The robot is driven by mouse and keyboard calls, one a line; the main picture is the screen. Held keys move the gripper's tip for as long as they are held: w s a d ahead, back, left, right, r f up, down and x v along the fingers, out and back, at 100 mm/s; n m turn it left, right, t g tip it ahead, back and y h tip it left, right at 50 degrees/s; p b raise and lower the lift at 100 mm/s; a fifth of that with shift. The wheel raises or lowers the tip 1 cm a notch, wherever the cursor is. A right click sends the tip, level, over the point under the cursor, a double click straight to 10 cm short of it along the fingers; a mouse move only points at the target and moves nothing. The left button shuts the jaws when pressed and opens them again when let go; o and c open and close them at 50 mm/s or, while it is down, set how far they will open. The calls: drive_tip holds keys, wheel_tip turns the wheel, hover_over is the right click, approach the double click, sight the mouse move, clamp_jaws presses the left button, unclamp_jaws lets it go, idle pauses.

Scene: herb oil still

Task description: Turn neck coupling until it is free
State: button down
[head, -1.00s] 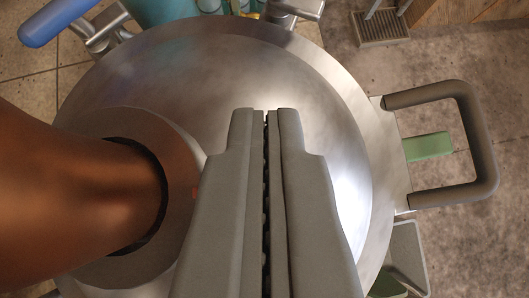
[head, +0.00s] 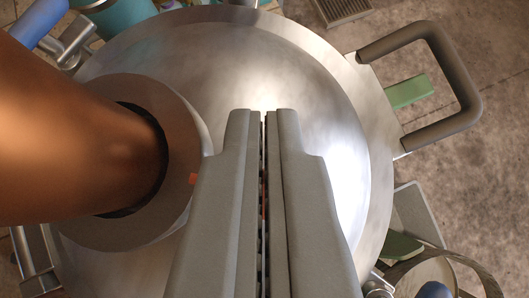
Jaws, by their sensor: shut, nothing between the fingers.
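The neck coupling (head: 180,215) is a grey-brown ring around the foot of a copper neck pipe (head: 70,135), at the left of the head view. A small red mark (head: 194,179) shows on its right edge. It sits on the domed steel lid (head: 240,60) of the still. My gripper (head: 264,112) is shut and empty, pointing up the picture over the lid, to the right of the coupling. Its left finger overlaps the coupling's right side in the picture; I cannot tell whether they touch.
A dark loop handle (head: 470,90) sticks out from the lid's right side. A blue handle (head: 38,22) and teal vessel (head: 125,15) are at upper left. A drain grate (head: 340,8) lies on the floor at top. A curved metal band (head: 450,260) is at lower right.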

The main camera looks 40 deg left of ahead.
drive_tip(key=shift+s+f, duration=0.2)
drive_tip(key=shift+s, duration=0.05)
idle(0.8)
